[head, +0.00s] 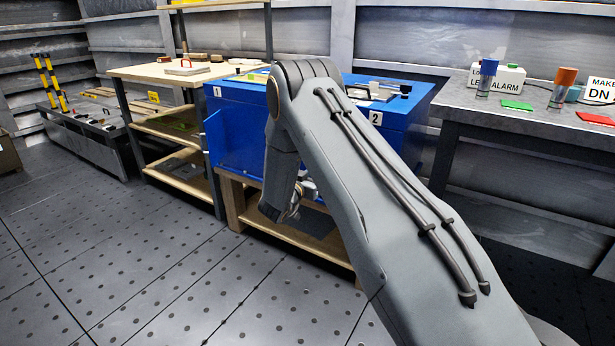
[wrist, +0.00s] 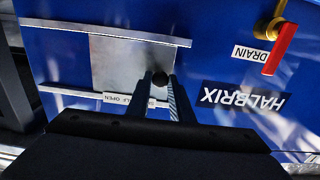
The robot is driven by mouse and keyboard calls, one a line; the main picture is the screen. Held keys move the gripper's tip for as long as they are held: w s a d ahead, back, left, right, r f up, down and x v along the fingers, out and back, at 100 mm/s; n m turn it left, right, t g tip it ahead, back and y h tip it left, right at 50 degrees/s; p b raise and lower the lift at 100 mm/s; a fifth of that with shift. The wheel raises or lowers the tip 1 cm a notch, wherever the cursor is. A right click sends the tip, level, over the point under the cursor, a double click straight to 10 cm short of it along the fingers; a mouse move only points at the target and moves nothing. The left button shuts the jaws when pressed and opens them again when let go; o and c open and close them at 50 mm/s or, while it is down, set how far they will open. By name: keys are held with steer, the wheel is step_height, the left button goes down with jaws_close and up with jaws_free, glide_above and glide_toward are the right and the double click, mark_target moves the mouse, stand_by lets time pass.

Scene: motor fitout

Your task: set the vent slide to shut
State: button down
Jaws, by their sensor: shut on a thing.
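The vent slide (wrist: 120,65) is a bare metal plate between two pale rails (wrist: 75,27) on the blue cabinet front in the wrist view. A dark round knob (wrist: 160,76) stands on it near its lower right. My gripper (wrist: 160,84) has a finger on each side of the knob and is shut on it. In the head view my arm hides the slide and the fingertips.
A red drain handle (wrist: 281,48) on a brass valve sits right of the slide. The blue cabinet (head: 235,135) stands on a wooden stand (head: 237,212). Open floor (head: 130,270) lies at front left.

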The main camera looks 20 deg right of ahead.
steer(key=shift+w+a, duration=0.1)
steer(key=shift+a, duration=0.15)
steer(key=c, duration=1.6)
jaws_free()
steer(key=shift+a, duration=0.15)
steer(key=shift+d, duration=0.2)
steer(key=shift+p+v, duration=0.8)
steer(key=shift+v, duration=3.2)
